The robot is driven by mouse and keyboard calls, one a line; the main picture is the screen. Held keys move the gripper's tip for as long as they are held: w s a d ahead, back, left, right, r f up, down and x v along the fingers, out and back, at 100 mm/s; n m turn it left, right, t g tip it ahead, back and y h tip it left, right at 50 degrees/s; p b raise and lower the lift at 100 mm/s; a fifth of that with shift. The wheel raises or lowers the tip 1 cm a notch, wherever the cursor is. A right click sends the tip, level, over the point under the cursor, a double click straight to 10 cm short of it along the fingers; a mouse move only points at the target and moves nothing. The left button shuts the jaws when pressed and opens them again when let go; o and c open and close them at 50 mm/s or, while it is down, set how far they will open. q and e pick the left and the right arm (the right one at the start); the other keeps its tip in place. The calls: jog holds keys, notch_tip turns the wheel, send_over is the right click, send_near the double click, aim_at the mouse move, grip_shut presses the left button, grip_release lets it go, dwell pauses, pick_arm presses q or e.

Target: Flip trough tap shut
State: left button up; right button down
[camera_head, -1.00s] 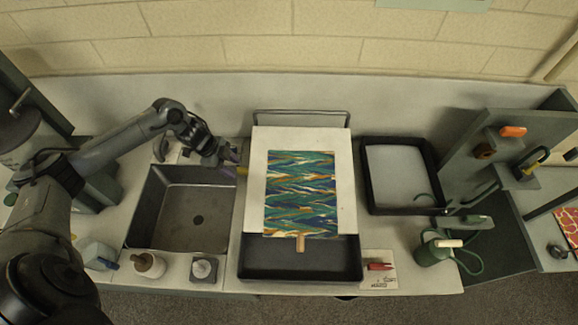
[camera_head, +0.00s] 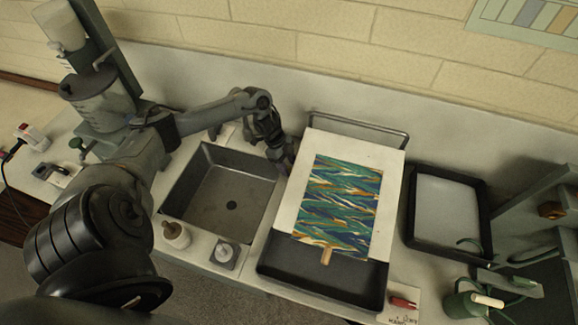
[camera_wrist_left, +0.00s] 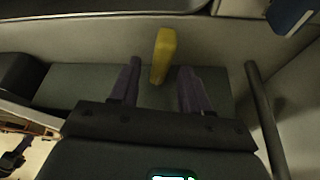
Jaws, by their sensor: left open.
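The tap's yellow lever (camera_wrist_left: 163,55) shows in the left wrist view, a short upright-looking bar between and slightly beyond my open fingers. Clear gaps show on both sides of it, wider toward the right finger. My left gripper (camera_head: 284,164) is open at the back right corner of the grey sink basin (camera_head: 181,198) in the head view, close to the left edge of the print board. The gripper hides the lever in the head view. The tap's lower body cannot be made out. My right gripper is not in view.
A white board (camera_head: 390,185) with a marbled sheet (camera_head: 342,205) lies over a dark tray (camera_head: 315,285). A second dark tray (camera_head: 484,190) is to its right. A bottle (camera_head: 175,236) and small box (camera_head: 225,255) stand before the basin. A wall is close behind.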

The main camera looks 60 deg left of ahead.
pick_arm(q)
jog(key=shift+w+d+f, duration=0.1)
jog(key=shift+d+f, duration=0.05)
jog(key=shift+f, duration=0.3)
grip_shut()
jog(key=n+p, duration=0.1)
jog(key=p, duration=0.1)
jog(key=n+p, duration=0.1)
jog(key=p, duration=0.1)
jog(key=shift+r+y, duration=0.25)
jog(key=shift+y, duration=0.05)
jog(key=shift+f+t+p, duration=0.2)
jog(key=shift+t+p, duration=0.2)
jog(key=shift+p, duration=0.05)
jog(key=shift+n, duration=0.3)
grip_release()
